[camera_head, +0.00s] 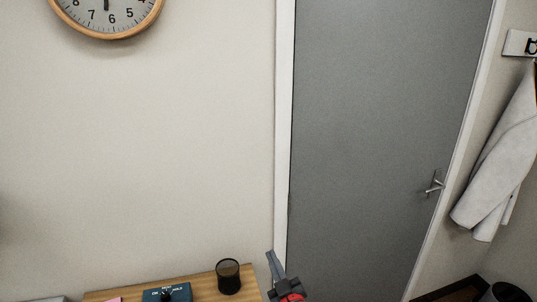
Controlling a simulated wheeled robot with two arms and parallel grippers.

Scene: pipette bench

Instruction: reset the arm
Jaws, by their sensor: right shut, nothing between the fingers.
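My right gripper (273,262) shows at the bottom of the head view, right of the middle. Its grey fingers point up and are together, with nothing between them. Red and dark parts of the gripper show below the fingers. It is just right of the wooden bench top's end, in front of the door frame's lower part. My left gripper is not in the head view.
A dark cup (228,276) stands on the wooden bench top (205,284), left of the gripper. A dark teal device (167,293) with a knob sits further left. A grey door (385,130), a hanging white coat (497,155) and a wall clock (108,34) are beyond.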

